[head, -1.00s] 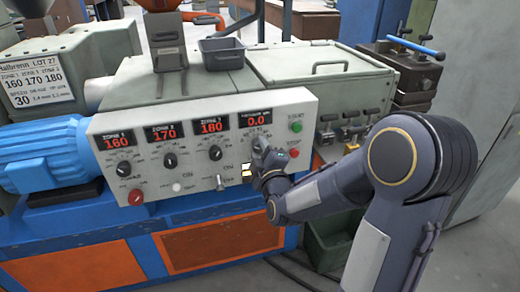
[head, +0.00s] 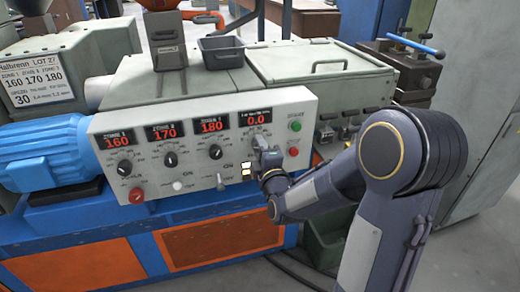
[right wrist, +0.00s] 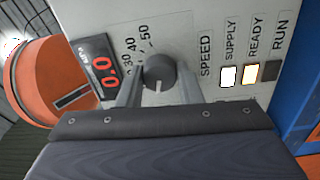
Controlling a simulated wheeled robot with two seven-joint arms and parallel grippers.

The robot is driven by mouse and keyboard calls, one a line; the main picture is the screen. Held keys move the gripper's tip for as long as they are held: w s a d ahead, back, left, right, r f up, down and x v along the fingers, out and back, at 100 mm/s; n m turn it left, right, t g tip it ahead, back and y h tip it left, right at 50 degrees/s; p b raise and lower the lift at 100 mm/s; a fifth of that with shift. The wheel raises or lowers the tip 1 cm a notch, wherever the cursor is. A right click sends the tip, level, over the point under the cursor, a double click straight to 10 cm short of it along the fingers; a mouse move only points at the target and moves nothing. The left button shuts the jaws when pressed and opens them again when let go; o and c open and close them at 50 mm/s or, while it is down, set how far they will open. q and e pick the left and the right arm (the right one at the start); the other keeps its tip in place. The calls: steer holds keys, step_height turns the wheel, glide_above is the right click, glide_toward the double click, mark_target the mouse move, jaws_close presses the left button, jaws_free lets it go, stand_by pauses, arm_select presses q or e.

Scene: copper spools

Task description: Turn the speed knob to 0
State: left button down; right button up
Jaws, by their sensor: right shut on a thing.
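The dark round speed knob (right wrist: 158,72) shows in the right wrist view, with its white pointer mark toward the bottom of the picture. Numbers 30, 40 and 50 stand above and left of it, and SPEED is printed to its right. My right gripper (right wrist: 158,90) is shut on the knob, one finger at each side. In the head view my right gripper (head: 264,150) covers most of the knob, below the red display (head: 258,117) that reads 0.0. My left gripper is out of view.
Lit SUPPLY (right wrist: 228,77) and READY (right wrist: 251,74) lamps sit near the knob. A grey bin (head: 221,55) stands on the machine.

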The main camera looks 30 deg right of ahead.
steer(key=o, duration=1)
steer(key=v, duration=0.7)
steer(key=shift+s+a+p, duration=0.1)
steer(key=shift+s+p, duration=0.2)
steer(key=shift+s, duration=0.1)
